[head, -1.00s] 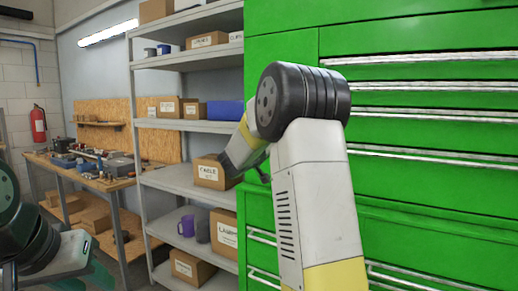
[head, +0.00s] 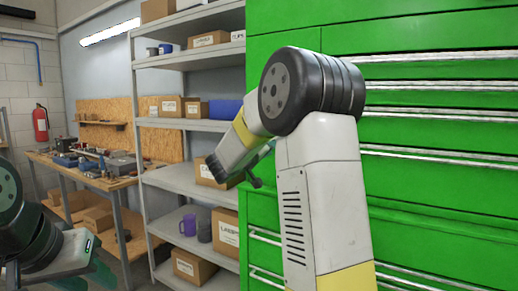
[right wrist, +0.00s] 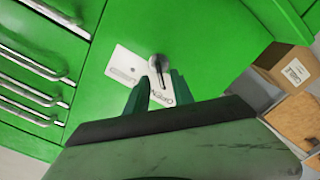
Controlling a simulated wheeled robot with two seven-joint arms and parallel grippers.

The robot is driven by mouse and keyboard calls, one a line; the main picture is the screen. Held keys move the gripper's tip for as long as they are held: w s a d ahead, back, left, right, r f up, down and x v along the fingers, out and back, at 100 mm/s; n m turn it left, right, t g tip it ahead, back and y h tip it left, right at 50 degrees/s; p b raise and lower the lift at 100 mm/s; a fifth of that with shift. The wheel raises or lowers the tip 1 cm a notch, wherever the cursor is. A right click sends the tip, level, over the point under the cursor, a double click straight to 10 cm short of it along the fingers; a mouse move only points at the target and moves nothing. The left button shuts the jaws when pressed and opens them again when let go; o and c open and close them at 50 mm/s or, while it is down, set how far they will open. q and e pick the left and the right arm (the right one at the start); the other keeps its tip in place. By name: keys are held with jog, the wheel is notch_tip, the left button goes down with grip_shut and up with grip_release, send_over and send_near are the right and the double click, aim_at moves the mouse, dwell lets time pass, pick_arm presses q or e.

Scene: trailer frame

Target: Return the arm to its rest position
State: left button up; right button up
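My right arm (head: 320,190) stands raised in front of the green cabinet (head: 420,130) in the head view, bent at the black elbow joint, with its forearm reaching away to the left. In the right wrist view, my right gripper (right wrist: 161,80) has two dark green fingers apart with nothing between them. Beyond the tips is the green cabinet face with a white labelled plate (right wrist: 126,66) and a dark knob or key (right wrist: 156,62). My left gripper (head: 92,268) is low at the left edge of the head view. Its fingers are partly cut off.
A grey shelf rack (head: 180,125) with cardboard boxes and a purple mug (head: 187,225) stands left of the cabinet. A workbench (head: 110,182) with tools is further left, with a fire extinguisher (head: 41,124) on the wall. A box (right wrist: 291,70) shows in the right wrist view.

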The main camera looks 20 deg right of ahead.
jog(key=v, duration=0.2)
jog(key=shift+s+a, duration=0.2)
jog(key=shift+a, duration=0.05)
jog(key=s+a+r+n+t+y, duration=0.1)
jog(key=s+a+t+y, duration=0.1)
jog(key=s+a+y, duration=0.35)
jog(key=s+a+n+t+y, duration=0.1)
jog(key=s+a+n+y, duration=0.1)
jog(key=a+y, duration=0.6)
jog(key=s+f+m+g+y, duration=0.1)
jog(key=s+f+g, duration=0.3)
jog(key=s, duration=0.9)
jog(key=s+f+m+g+y, duration=0.1)
jog(key=s+f+g, duration=0.3)
jog(key=s+f, duration=0.6)
jog(key=s, duration=0.3)
jog(key=shift+g, duration=0.4)
